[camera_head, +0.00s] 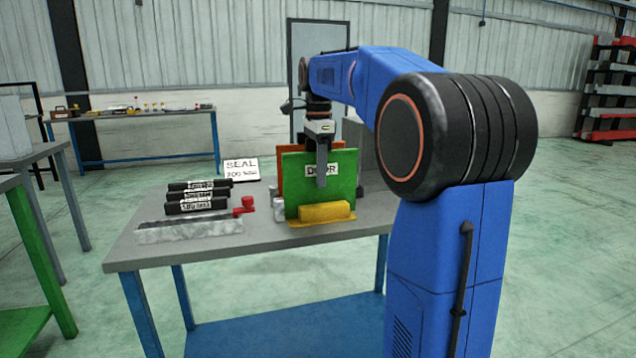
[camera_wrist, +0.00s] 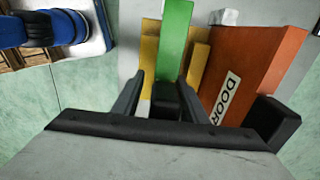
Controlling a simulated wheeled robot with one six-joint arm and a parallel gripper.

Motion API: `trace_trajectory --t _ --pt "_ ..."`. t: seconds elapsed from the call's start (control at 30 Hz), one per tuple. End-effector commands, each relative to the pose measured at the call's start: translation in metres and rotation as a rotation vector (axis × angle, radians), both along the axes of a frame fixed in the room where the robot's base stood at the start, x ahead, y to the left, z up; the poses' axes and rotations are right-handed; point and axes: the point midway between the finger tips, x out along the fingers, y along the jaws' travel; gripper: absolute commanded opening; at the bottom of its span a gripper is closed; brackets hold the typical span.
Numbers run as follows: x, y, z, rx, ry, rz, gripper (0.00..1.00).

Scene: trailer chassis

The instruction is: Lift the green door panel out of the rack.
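The green door panel (camera_head: 338,184) stands upright in the yellow rack (camera_head: 325,213) on the grey table, its DOOR label partly hidden by a finger. My gripper (camera_head: 321,178) points down over the panel's top edge, with one finger in front of its face. In the wrist view, the panel's green edge (camera_wrist: 175,40) runs between the two fingers of my gripper (camera_wrist: 163,82). The fingers look apart, with a gap visible on the left side; contact on the right is unclear. Yellow rack parts (camera_wrist: 150,55) show beside the panel.
An orange panel (camera_wrist: 262,70) labelled DOOR stands close behind the green one. The space above the panel is taken by my arm.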

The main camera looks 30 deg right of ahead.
Motion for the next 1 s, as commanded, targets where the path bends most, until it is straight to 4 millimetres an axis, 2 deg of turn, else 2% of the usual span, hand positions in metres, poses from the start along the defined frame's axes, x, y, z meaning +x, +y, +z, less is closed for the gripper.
trace_trajectory --t 0.17,0.2,0.33,0.37,0.73,0.87,1.0 --pt "0.0 0.0 0.0 0.0 -0.001 0.0 0.39" --pt "0.0 0.0 0.0 0.0 0.0 0.0 0.34" --pt "0.0 0.0 0.0 0.0 0.0 0.0 0.03" --pt "0.0 0.0 0.0 0.0 0.0 0.0 0.0" --pt "0.0 0.0 0.004 0.0 -0.001 0.0 0.0" --pt "0.001 0.0 0.02 -0.001 -0.003 0.0 0.0" --pt "0.001 0.0 0.045 -0.001 -0.005 0.0 0.0"
